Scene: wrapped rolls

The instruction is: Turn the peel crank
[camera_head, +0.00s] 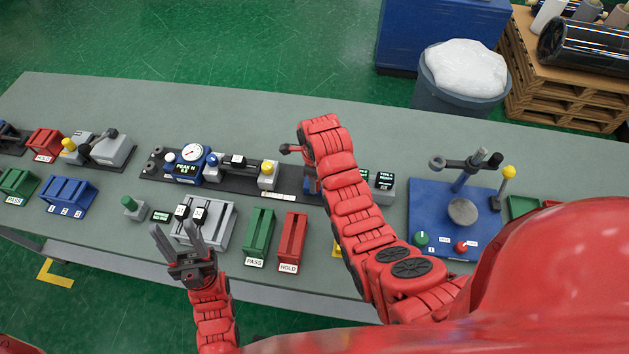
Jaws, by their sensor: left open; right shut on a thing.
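The peel tester (222,180) is a dark base with a round gauge reading "PEAK N" and small blue and cream blocks. At its right end, a short dark crank with a dark red knob (285,148) sticks out left from behind my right wrist. My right arm reaches over this end, and its wrist covers the fingers and most of the crank. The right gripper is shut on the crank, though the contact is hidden.
A green PASS bin (259,230) and a red HOLD bin (292,236) stand in front of the tester. A blue press station (430,205) stands to the right. Another crank unit and bins are at the far left. The table's back strip (200,105) is clear.

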